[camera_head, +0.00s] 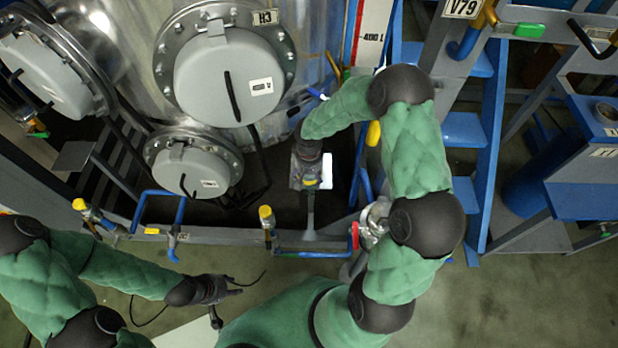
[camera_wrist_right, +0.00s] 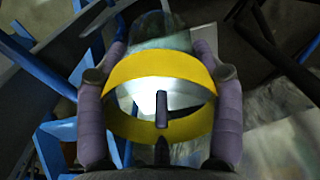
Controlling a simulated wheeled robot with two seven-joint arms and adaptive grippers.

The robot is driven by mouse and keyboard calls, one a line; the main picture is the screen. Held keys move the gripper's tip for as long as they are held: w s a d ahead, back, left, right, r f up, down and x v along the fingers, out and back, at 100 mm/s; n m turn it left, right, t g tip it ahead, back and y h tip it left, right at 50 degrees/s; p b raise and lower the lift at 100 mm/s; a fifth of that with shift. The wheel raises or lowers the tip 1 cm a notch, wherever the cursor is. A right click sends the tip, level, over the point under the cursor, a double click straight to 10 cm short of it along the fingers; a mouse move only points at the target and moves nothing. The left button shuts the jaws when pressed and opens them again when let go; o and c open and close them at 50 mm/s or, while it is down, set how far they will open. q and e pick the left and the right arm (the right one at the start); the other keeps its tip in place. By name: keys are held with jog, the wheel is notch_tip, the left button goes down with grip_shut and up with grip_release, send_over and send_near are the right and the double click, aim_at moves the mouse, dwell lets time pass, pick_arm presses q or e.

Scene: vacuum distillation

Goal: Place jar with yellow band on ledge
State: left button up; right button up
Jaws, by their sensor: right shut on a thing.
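The jar with the yellow band (camera_wrist_right: 160,68) is clear glass. In the right wrist view it sits between the two purple finger pads of my right gripper (camera_wrist_right: 160,45), which is shut on it. In the head view this gripper (camera_head: 310,178) is beside the metal tank, and a small bit of the yellow band shows there. My left gripper (camera_head: 222,289) is low at the left, away from the jar, with nothing visible in it; its finger gap is unclear. I cannot tell which surface is the ledge.
The metal tank (camera_head: 310,45) with round grey covers stands at the back. Blue pipes with yellow-handled valves (camera_head: 267,217) run along the frame in front. A blue ladder (camera_head: 463,130) and a blue stand (camera_head: 603,116) are at the right. The floor (camera_head: 530,300) at the lower right is clear.

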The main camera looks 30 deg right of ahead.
jog(key=shift+r, duration=0.15)
jog(key=shift+f, duration=0.2)
jog(key=o, duration=1.4)
jog(key=shift+r, duration=0.15)
jog(key=shift+r, duration=0.2)
jog(key=shift+r+p, duration=2.55)
jog(key=shift+r, duration=3.3)
